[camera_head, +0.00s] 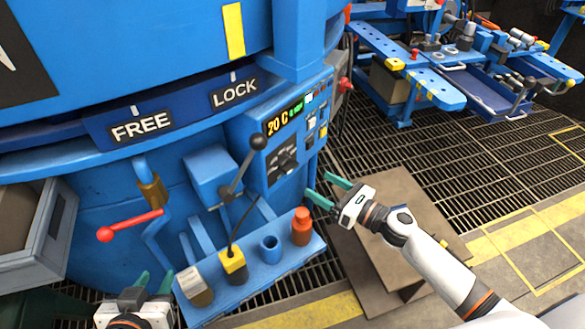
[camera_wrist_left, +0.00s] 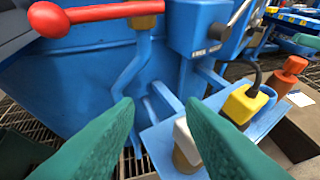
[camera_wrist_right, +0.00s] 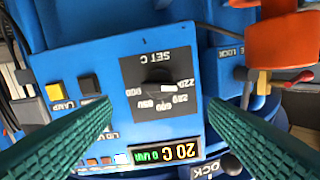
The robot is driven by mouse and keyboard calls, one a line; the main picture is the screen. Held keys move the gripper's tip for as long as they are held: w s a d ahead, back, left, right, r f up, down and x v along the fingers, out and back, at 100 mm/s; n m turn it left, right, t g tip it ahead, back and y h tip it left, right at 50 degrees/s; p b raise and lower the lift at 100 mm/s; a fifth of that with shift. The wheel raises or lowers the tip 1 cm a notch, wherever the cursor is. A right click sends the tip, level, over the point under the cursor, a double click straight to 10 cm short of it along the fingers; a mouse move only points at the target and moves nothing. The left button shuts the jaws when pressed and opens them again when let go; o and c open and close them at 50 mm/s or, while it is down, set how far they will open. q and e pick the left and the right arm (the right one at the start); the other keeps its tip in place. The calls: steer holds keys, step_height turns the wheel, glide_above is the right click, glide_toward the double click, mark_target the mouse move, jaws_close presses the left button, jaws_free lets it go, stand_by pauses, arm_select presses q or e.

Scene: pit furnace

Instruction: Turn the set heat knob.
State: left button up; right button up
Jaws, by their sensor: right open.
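The set heat knob (camera_wrist_right: 156,88) is a dark dial on a black square marked "SET C" and ringed with numbers, seen upside down in the right wrist view. In the head view the knob (camera_head: 283,160) is on the blue control panel (camera_head: 258,135), below a lit display (camera_head: 284,118) reading 20 C. My right gripper (camera_head: 318,188) is open and empty, right of the panel and apart from it. In the right wrist view its fingers frame the dial. My left gripper (camera_head: 153,282) is open at the lower left, far from the knob; the left wrist view shows its parted fingers (camera_wrist_left: 158,108).
A black-ball lever (camera_head: 257,143) stands just left of the panel. A red-handled valve (camera_head: 105,234) is further left. A blue shelf (camera_head: 265,275) below holds a yellow-topped item (camera_head: 233,266) and an orange bottle (camera_head: 302,227). A blue workbench (camera_head: 430,85) stands at the back right.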

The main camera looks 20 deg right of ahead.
mark_target(293, 169)
steer(key=x, duration=1)
arm_select(q)
steer(key=shift+w+d+r+t, duration=0.3)
steer(key=shift+w+r+t, duration=0.3)
steer(key=shift+r, duration=0.15)
arm_select(e)
steer(key=c, duration=1)
